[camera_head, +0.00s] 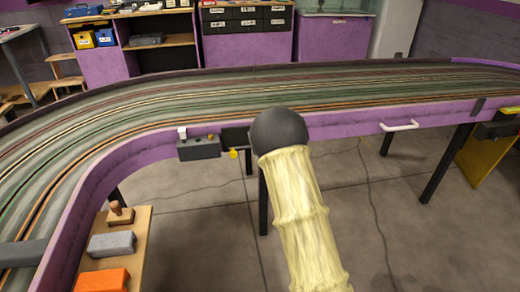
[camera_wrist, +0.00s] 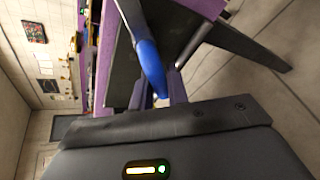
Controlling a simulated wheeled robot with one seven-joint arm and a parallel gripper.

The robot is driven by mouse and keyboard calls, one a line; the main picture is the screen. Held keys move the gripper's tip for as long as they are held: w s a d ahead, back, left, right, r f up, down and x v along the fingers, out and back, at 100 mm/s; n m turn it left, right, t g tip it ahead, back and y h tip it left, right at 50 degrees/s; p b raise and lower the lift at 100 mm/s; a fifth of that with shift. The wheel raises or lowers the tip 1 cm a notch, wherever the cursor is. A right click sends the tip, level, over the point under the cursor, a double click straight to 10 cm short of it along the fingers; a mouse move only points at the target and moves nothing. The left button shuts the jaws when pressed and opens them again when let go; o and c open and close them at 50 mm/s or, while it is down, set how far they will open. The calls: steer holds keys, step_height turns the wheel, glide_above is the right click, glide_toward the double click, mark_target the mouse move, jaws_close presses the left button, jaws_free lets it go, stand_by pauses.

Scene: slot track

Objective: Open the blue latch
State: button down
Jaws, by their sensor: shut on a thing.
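The blue latch (camera_wrist: 150,62) shows in the wrist view as a long, smooth blue lever. It runs from the top down to the fingers of my gripper (camera_wrist: 162,86), beside a dark panel with purple edges. My gripper's fingers are around the lower end of the latch, shut on it. In the head view my yellow-sleeved arm with its dark round joint reaches to the purple side of the track, and it hides the gripper and the latch.
The slot track (camera_head: 250,98) curves across the head view. A small dark control box (camera_head: 199,148) and a white handle (camera_head: 399,126) are on its purple side. A wooden side table (camera_head: 137,228) holds grey and orange blocks at lower left. The floor (camera_head: 400,225) at right is mostly clear.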

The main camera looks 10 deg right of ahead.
steer(key=n+h+b, duration=0.1)
steer(key=b, duration=0.2)
steer(key=d+f+n+h+b, duration=0.1)
steer(key=n+b, duration=0.1)
steer(key=b, duration=0.1)
steer(key=d+n+h+b, duration=0.1)
steer(key=n+h+b, duration=0.1)
steer(key=b, duration=0.1)
steer(key=shift+f+b, duration=0.3)
steer(key=shift+b, duration=0.05)
steer(key=shift+s+d, duration=0.1)
steer(key=c, duration=1.4)
jaws_free()
steer(key=shift+o, duration=0.2)
steer(key=shift+r, duration=0.1)
steer(key=shift+r, duration=0.1)
